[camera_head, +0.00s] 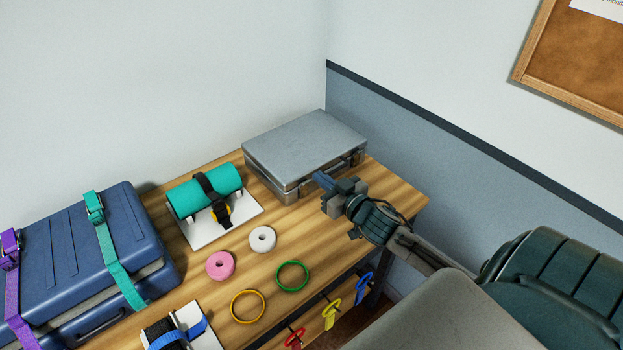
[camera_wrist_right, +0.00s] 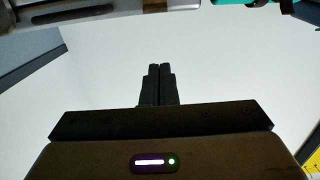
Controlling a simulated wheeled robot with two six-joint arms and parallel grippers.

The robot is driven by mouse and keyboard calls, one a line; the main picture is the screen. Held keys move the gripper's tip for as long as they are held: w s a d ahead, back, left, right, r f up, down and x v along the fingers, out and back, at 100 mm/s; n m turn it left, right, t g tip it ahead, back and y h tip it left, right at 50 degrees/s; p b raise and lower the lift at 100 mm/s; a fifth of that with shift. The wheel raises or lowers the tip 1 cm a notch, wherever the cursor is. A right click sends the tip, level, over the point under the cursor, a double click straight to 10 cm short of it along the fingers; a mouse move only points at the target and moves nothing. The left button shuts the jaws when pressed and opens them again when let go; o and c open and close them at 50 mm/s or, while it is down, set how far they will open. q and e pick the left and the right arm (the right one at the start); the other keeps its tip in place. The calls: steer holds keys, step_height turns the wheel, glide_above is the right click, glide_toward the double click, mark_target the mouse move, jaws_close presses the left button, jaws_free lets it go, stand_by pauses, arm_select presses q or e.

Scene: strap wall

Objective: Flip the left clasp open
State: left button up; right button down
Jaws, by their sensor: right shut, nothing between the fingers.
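A closed silver-grey case (camera_head: 305,147) lies flat at the back right of the wooden table, its latch side facing the front right. In the right wrist view the shut fingers (camera_wrist_right: 160,84) point towards the case edge (camera_wrist_right: 80,14) at the top. My left gripper is not in view.
Left of the case stands a teal roll (camera_head: 187,198) strapped to a white board. A blue suitcase (camera_head: 70,255) with straps is farther left. White (camera_head: 262,239) and pink (camera_head: 220,265) tape rolls and two rings lie in front. Coloured tags hang at the table's front edge.

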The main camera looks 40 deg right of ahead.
mark_target(307, 182)
steer(key=w, duration=0.6)
steer(key=shift+w+a+f, duration=0.15)
steer(key=shift+w+a, duration=0.05)
steer(key=shift+a, duration=0.05)
steer(key=f, duration=0.1)
steer(key=s+f, duration=0.2)
steer(key=shift+d+f+p, duration=0.1)
steer(key=shift+f+p, duration=0.25)
